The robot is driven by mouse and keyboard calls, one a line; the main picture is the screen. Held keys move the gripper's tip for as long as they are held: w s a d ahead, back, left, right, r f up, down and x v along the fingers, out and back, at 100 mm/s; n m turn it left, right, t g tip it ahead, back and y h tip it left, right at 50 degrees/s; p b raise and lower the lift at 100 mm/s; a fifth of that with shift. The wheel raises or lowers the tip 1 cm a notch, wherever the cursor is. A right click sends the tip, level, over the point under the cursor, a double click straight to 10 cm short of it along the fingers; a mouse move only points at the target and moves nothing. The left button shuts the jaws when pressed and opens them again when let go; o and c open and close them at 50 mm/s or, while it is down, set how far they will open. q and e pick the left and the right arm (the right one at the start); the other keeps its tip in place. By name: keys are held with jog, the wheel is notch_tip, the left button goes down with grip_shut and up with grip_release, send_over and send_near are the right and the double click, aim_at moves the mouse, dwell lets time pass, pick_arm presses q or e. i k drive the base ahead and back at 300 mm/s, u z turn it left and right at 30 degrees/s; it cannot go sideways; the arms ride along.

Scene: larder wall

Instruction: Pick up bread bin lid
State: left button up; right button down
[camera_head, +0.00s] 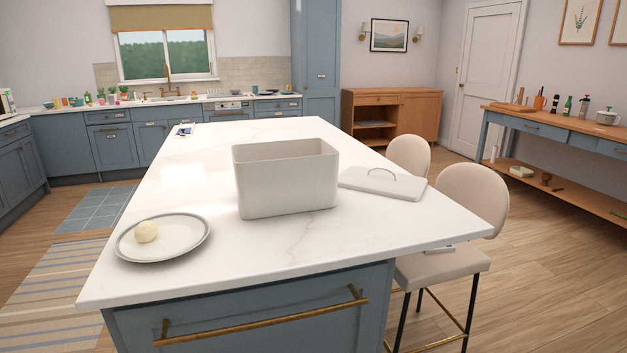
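The bread bin lid (371,186) is a flat, light grey slab with a thin arched handle (381,173) on top. It lies on the white island top just right of the bread bin, near the right edge. The bread bin (288,186) is a light grey, open-topped rectangular box standing on the island. Its inside floor is hidden. Neither of my grippers shows in the head view.
A plate (188,243) with a pale round item (146,231) sits at the island's left front. Two beige chairs (470,199) stand along the right side. The island top (380,241) in front of the lid is clear. A side table (560,133) stands far right.

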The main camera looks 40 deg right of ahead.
aim_at(389, 183)
jog(key=z, duration=3.1)
jog(key=i, duration=2.35)
jog(key=u, duration=3.25)
